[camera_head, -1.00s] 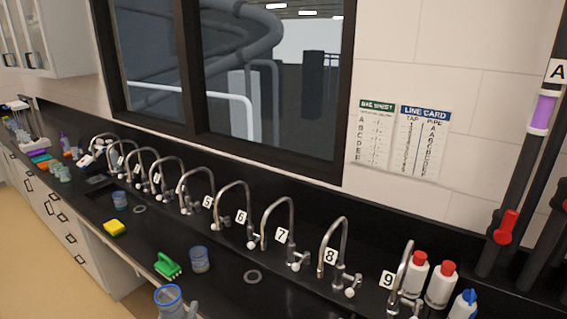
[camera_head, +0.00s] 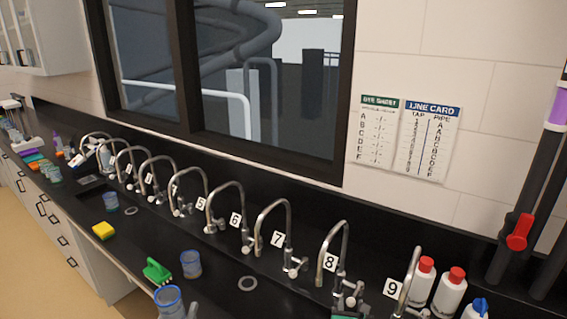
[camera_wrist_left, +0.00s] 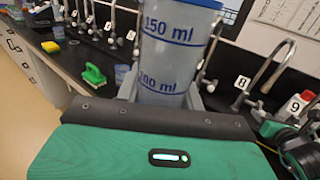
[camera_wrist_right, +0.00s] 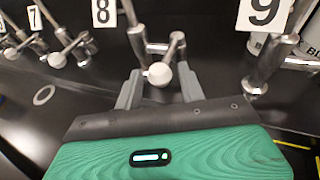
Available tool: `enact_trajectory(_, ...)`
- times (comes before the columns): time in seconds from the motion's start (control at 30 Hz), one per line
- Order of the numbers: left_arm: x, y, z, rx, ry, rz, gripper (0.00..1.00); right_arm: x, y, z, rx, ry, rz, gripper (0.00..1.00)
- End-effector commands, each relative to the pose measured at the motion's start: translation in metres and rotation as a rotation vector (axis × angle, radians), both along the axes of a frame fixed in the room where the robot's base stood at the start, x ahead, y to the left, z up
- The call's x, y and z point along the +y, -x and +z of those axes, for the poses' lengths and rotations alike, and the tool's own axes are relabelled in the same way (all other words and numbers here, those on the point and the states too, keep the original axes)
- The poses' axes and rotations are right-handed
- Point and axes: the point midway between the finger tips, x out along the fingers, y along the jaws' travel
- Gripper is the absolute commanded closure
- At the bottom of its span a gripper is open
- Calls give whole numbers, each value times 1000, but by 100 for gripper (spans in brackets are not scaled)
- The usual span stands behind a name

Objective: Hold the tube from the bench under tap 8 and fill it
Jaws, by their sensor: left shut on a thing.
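Tap 8 (camera_head: 331,250) is a curved metal tap with its "8" label beside the stem. My left gripper (camera_wrist_left: 160,92) is shut on the clear, blue-rimmed tube (camera_wrist_left: 178,45), which has 100 and 150 ml marks. The tube (camera_head: 168,302) also shows at the bottom of the head view, left of tap 8 and apart from its spout. I cannot make out any liquid in it. My right gripper (camera_wrist_right: 160,75) is at tap 8's valve, with its fingers open on either side of the white knob (camera_wrist_right: 158,74). No running water shows.
More numbered taps line the bench to the left, and tap 9 (camera_head: 408,280) stands to the right by red-capped bottles (camera_head: 449,292). A green brush (camera_head: 157,271), another blue-rimmed vessel (camera_head: 190,264), a grey ring (camera_head: 248,283) and a yellow sponge (camera_head: 103,230) lie on the black bench.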

Motion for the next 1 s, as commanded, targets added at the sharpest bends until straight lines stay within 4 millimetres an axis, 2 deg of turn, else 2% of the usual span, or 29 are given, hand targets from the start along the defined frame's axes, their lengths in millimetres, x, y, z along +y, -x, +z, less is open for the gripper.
enact_trajectory(0.23, 0, 0, -3, 0, 0, 0, 84, -2, -12, -3, -1, 0, 0, 60)
enact_trajectory(0.77, 0, 0, -3, 0, 0, -1, 84, -2, -13, -3, -1, 0, 0, 60)
enact_trajectory(0.87, -5, -5, -10, -1, -2, -13, 84, -2, -13, -3, -1, 0, 0, 60)
enact_trajectory(1.0, -26, -22, -32, -9, -6, -71, 84, -2, -13, -3, -1, 0, 0, 60)
